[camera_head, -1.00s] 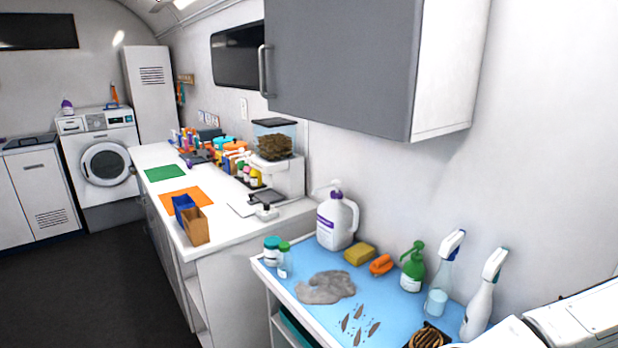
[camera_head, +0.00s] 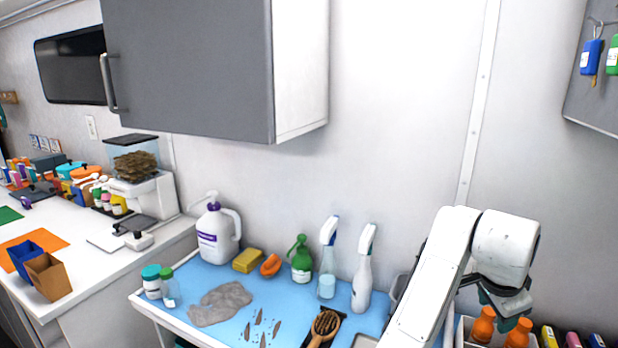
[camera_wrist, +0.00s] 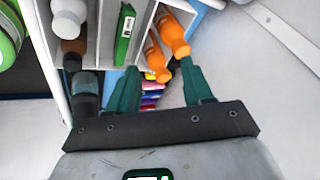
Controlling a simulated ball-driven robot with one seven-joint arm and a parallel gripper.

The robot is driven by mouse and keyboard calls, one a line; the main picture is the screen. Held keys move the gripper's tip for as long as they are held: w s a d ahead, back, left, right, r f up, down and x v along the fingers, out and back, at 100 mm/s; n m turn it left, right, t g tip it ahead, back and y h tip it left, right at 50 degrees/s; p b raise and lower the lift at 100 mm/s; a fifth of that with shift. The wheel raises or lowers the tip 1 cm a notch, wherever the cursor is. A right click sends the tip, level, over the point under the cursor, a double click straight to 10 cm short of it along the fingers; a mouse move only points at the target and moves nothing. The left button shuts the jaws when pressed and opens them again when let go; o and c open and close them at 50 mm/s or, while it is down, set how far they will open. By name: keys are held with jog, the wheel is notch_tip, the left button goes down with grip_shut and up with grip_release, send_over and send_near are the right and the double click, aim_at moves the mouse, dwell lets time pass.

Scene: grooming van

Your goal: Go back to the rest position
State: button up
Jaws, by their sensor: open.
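My gripper (camera_wrist: 158,76) has two dark green fingers spread apart with nothing between them. In the head view my gripper (camera_head: 505,306) is at the lower right, partly hidden by my white arm, and points down above orange bottles (camera_head: 497,332). In the wrist view two orange bottles (camera_wrist: 168,42) lie beyond the fingertips, close to the right finger. I cannot tell whether a finger touches them.
A blue-topped table (camera_head: 330,308) holds a white jug (camera_head: 216,236), a yellow sponge (camera_head: 248,260), a green bottle (camera_head: 301,260), two spray bottles, a brush (camera_head: 323,328) and a grey cloth (camera_head: 220,303). A panel with hanging bottles (camera_head: 591,58) is upper right.

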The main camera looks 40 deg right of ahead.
jog(key=w+a+f+n+t+h, duration=0.2)
jog(key=w+a+f+n+t, duration=0.15)
jog(key=w+n, duration=0.55)
jog(key=w+a+f+n+t+y, duration=0.1)
jog(key=a+f+n+y, duration=0.1)
jog(key=a+f+n, duration=0.35)
jog(key=w+a+f+n+t+y, duration=0.1)
jog(key=a+f+n, duration=0.2)
jog(key=a+n, duration=0.45)
jog(key=s+a+f+n+y, duration=0.1)
jog(key=a+f+y, duration=0.15)
jog(key=a, duration=0.45)
jog(key=s+a+f+n+y, duration=0.1)
jog(key=s+a+f+n, duration=0.1)
jog(key=a+f, duration=0.3)
jog(key=s+a+f+g, duration=0.1)
jog(key=s+f+g, duration=0.2)
jog(key=s, duration=0.6)
notch_tip(320, 180, down, 2)
jog(key=shift+s+a+g, duration=0.2)
jog(key=shift+s+g, duration=0.1)
jog(key=shift+g, duration=0.05)
jog(key=shift+y, duration=0.25)
